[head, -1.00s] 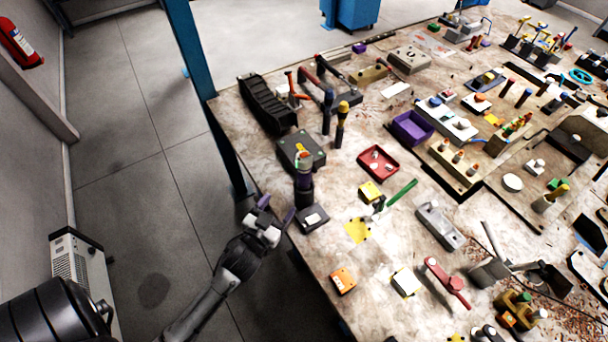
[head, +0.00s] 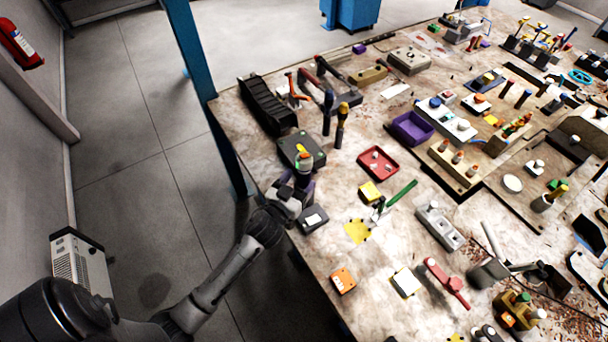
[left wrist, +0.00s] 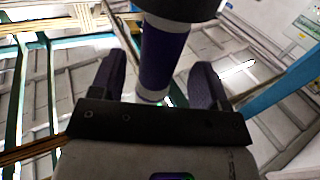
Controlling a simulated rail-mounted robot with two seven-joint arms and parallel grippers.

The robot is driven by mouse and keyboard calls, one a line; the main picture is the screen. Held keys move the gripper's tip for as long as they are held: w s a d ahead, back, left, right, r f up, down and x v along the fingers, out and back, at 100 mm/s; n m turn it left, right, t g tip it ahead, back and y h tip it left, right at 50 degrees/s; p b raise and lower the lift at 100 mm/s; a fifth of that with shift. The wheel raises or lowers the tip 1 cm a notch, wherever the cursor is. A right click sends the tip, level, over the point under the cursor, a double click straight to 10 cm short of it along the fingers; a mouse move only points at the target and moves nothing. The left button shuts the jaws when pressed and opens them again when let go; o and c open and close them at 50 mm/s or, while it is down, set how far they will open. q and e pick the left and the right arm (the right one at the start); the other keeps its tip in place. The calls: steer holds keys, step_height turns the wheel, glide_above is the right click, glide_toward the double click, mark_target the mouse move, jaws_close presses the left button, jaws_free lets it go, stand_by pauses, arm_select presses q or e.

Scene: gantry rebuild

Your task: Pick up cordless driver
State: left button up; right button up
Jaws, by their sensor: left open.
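A gap shows on each side of the grip. My right gripper is not in view.
A red tray (head: 378,166) is to the right. Blue post (head: 205,90) rises by the bench corner. Open floor lies left.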

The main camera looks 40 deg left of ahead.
arm_select(q)
steer(key=shift+w+a+r, duration=0.1)
steer(key=shift+w+a, duration=0.1)
steer(key=shift+w, duration=0.95)
steer(key=shift+w+a, duration=0.2)
steer(key=shift+w, duration=0.95)
steer(key=shift+r, duration=0.1)
jaws_close()
